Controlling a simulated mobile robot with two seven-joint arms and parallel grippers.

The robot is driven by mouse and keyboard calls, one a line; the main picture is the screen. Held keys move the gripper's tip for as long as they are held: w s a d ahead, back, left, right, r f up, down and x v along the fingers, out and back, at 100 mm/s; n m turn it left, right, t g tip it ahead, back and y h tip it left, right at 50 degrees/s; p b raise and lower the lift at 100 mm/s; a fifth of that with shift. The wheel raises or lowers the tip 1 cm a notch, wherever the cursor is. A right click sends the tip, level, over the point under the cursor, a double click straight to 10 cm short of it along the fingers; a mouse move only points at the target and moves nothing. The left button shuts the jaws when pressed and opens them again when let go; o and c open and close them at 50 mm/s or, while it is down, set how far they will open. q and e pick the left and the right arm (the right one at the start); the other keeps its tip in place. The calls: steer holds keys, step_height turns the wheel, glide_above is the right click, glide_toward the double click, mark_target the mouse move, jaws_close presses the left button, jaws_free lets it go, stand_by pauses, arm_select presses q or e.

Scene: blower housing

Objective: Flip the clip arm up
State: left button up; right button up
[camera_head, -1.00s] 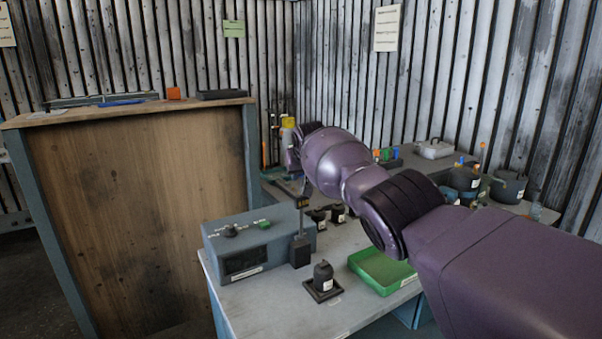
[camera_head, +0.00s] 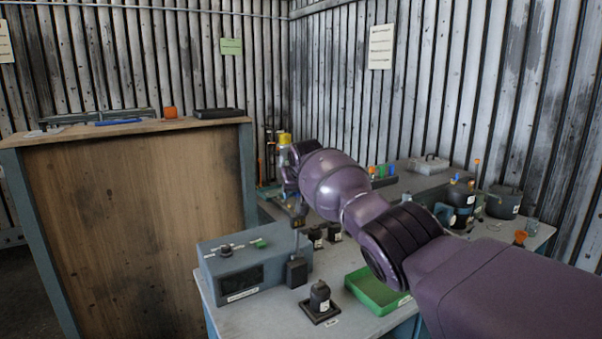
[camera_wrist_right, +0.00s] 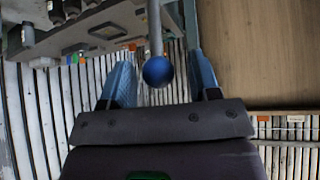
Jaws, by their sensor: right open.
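A thin upright rod (camera_head: 296,243) rises from a small dark block (camera_head: 297,272) at the right front corner of a grey box. In the right wrist view, a grey rod (camera_wrist_right: 154,30) with a blue ball (camera_wrist_right: 157,71) at its end lies between my right gripper's blue fingers (camera_wrist_right: 158,62). The fingers are apart, with gaps on both sides of the ball. I cannot tell for certain which part is the clip arm. In the head view my right gripper (camera_head: 298,213) is small, dark and partly hidden by my purple arm, near the rod's top. My left gripper is out of view.
The grey box (camera_head: 245,272) has a green button. A black capped part (camera_head: 320,297) stands on a dark square base in front. A green tray (camera_head: 372,300) lies right, under my arm. A tall wooden panel (camera_head: 130,215) stands left. Pots (camera_head: 505,200) stand far right.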

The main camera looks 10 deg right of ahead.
steer(key=shift+p+v, duration=0.65)
steer(key=shift+v, duration=0.15)
arm_select(q)
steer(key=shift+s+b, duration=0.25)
steer(key=shift+b, duration=0.4)
arm_select(e)
steer(key=v, duration=0.8)
steer(key=shift+s+f, duration=0.1)
steer(key=shift+s, duration=0.05)
